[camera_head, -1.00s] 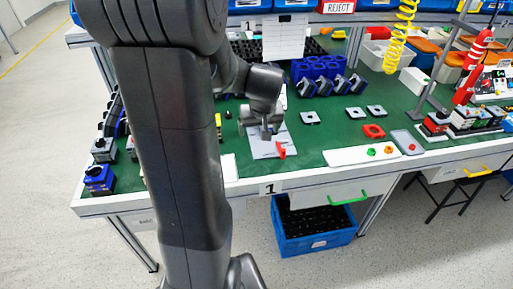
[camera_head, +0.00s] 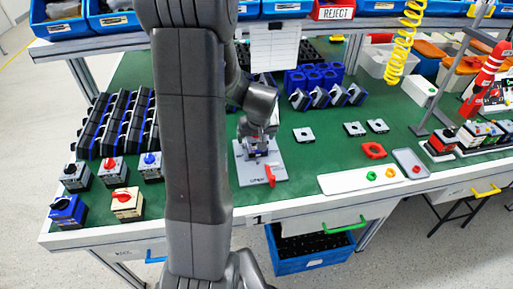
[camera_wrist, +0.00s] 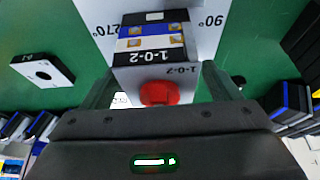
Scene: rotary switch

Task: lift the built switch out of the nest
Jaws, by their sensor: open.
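The built switch (camera_wrist: 152,45) shows in the wrist view with a red knob (camera_wrist: 158,93), a grey plate printed 1-0-2 and a blue and white body with brass-coloured contacts. It stands over a light grey fixture plate (camera_wrist: 97,12) marked 270° and 90°. My gripper (camera_wrist: 160,85) is open, its fingers apart on the left and right sides of the switch. I cannot tell whether they touch it. In the head view my gripper (camera_head: 257,138) is low over the fixture plate (camera_head: 247,175), which has a red lever (camera_head: 270,175). The nest itself is mostly hidden.
Several finished switches, such as a blue one (camera_head: 68,209), stand at the table's left. Small square plates (camera_head: 303,135) and a red ring part (camera_head: 374,150) lie to the right. A white tray (camera_head: 345,183) lies near the front edge. Blue holders (camera_head: 315,75) stand behind.

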